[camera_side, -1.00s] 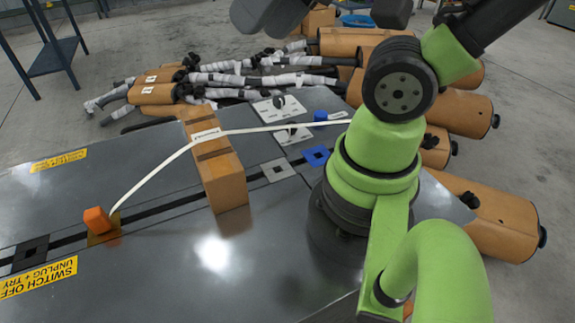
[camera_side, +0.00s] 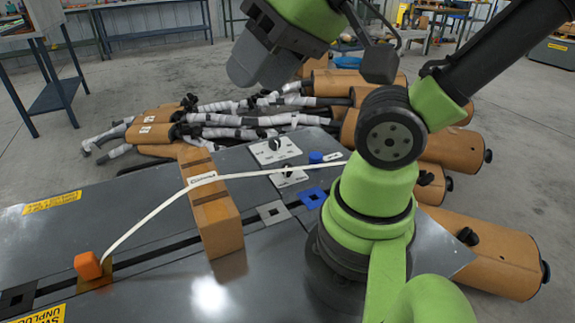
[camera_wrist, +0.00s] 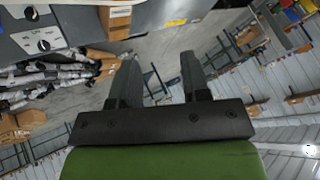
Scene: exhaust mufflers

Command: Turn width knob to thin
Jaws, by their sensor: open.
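Two black knobs sit on white plates on the grey table. The far knob (camera_side: 273,144) and the near knob (camera_side: 287,169) also show at the upper left of the wrist view as one knob (camera_wrist: 30,13) and another (camera_wrist: 43,45). Their labels are too small to read, so I cannot tell which sets width or how it is set. My gripper (camera_wrist: 158,72) is open and empty, its two dark fingers apart. In the side view my wrist is raised above and behind the plates, clear of both knobs; the fingertips are not clear there.
A brown block (camera_side: 212,210) stands on the table, with a white strap (camera_side: 150,215) running over it from an orange block (camera_side: 88,265). A blue button (camera_side: 315,157) is beside the plates. Brown mufflers (camera_side: 478,250) lie at the right and behind.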

